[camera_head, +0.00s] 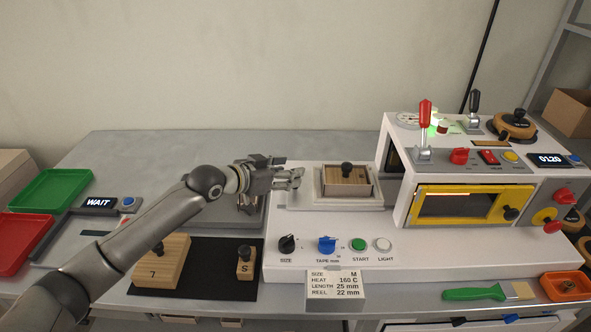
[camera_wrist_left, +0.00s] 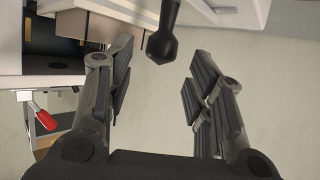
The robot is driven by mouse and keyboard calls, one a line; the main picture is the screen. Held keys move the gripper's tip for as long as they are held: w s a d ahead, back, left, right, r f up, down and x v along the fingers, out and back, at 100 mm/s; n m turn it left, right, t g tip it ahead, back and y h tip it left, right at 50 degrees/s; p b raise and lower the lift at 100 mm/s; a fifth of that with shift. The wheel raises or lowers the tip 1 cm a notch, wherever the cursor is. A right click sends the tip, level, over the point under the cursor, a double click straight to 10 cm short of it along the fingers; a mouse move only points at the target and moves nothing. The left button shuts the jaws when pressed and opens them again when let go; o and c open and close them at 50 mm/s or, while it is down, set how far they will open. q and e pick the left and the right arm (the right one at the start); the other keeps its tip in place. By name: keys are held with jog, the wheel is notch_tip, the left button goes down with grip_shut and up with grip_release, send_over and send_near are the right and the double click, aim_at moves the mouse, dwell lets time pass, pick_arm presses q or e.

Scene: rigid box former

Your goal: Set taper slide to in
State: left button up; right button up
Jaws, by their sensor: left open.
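No part in view carries a readable taper slide label, so I cannot tell which one it is. The white machine (camera_head: 400,190) has a black-knobbed lever (camera_head: 474,108) and a red-handled lever (camera_head: 425,125) on top. A black knob (camera_head: 510,213) sits by its yellow-framed window (camera_head: 460,205). My left gripper (camera_head: 297,178) is open and empty, left of a wooden block with a black knob (camera_head: 347,180) on the machine's bed. In the left wrist view, a black knob (camera_wrist_left: 162,45) shows beyond and between the open fingertips (camera_wrist_left: 155,80). My right gripper is not in view.
The front panel has a black dial (camera_head: 287,244), a blue tape knob (camera_head: 326,244) and green START button (camera_head: 359,244). Wooden blocks (camera_head: 162,262) lie on a black mat at front left. Green and red trays stand far left. A green-handled tool (camera_head: 475,293) lies front right.

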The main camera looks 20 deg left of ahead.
pick_arm(q)
jog(key=shift+x, duration=1.15)
jog(key=shift+w+d+f, duration=0.15)
jog(key=shift+w+d, duration=0.1)
jog(key=shift+w, duration=0.2)
jog(key=c, duration=1)
grip_shut()
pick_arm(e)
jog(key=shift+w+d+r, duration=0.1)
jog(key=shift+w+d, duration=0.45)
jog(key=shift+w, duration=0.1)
pick_arm(q)
jog(key=shift+d, duration=0.1)
